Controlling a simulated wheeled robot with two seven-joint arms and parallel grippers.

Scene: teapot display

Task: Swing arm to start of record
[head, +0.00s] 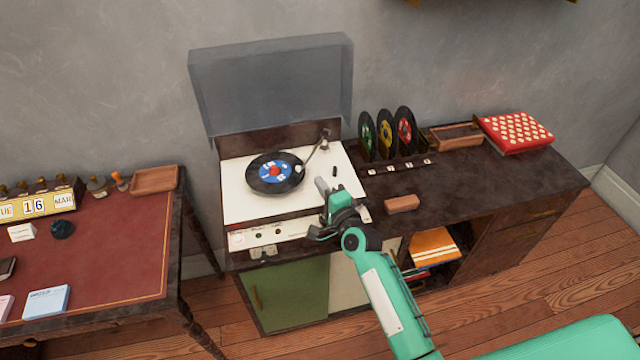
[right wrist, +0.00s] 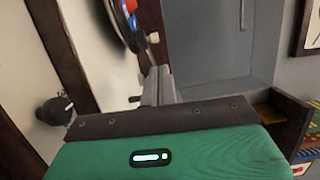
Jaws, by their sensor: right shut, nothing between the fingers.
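A black record (head: 258,187) with a blue and red label lies on the white record player (head: 240,210). The tonearm (head: 314,152) runs from its pivot at the back right down toward the record. Its pale head end is at the record's right edge; whether it touches the record I cannot tell. My right gripper (head: 321,186) is shut and empty over the right part of the deck, to the right of the record and nearer the front than the tonearm's head. The right wrist view shows the shut fingers (right wrist: 158,86) below the record's edge (right wrist: 122,22). My left gripper is not in view.
The clear lid (head: 270,85) stands open behind the deck. A rack of records (head: 385,133), a brown block (head: 401,203) and a red patterned box (head: 515,132) are on the cabinet to the right. A red-topped desk (head: 100,245) stands at left.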

